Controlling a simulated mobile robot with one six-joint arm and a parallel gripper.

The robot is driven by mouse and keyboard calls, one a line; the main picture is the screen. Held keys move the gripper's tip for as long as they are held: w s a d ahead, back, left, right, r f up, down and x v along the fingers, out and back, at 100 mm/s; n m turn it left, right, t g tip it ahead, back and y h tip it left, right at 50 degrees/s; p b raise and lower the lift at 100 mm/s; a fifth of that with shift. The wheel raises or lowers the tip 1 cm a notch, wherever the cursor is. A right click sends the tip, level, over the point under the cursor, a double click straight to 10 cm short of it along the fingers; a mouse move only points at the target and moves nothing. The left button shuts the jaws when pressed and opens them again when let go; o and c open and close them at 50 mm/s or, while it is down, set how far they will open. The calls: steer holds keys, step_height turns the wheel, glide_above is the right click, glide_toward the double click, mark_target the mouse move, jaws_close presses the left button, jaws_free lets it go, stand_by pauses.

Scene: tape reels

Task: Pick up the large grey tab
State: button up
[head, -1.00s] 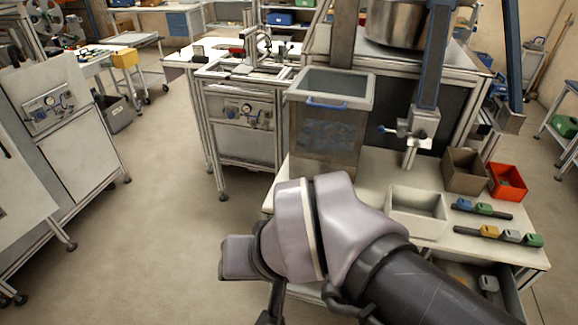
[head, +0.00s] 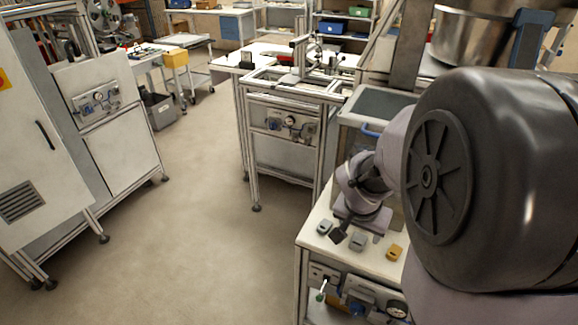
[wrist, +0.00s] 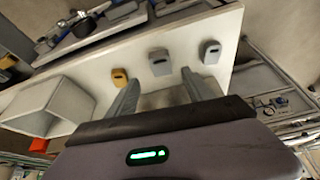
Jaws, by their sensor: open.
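Two grey tabs and a yellow tab stand apart in a row on the pale bench top. In the wrist view the middle grey tab (wrist: 160,62) looks slightly larger than the right grey tab (wrist: 209,51); the yellow tab (wrist: 119,77) is on the left. The head view shows the middle grey tab (head: 358,242), the other grey tab (head: 324,227) and the yellow tab (head: 394,252) near the bench's front edge. My gripper (wrist: 160,80) is open and empty, its fingers pointing toward the middle grey tab, which appears between the fingertips. Contact is not visible.
In the head view my arm hides the bench's right side. Open floor (head: 190,235) lies left of the bench.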

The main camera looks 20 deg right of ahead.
mark_target(359, 239)
steer(key=b+x, duration=0.2)
steer(key=x, duration=0.4)
steer(key=shift+w+f+b, duration=0.15)
steer(key=shift+b, duration=0.15)
jaws_close()
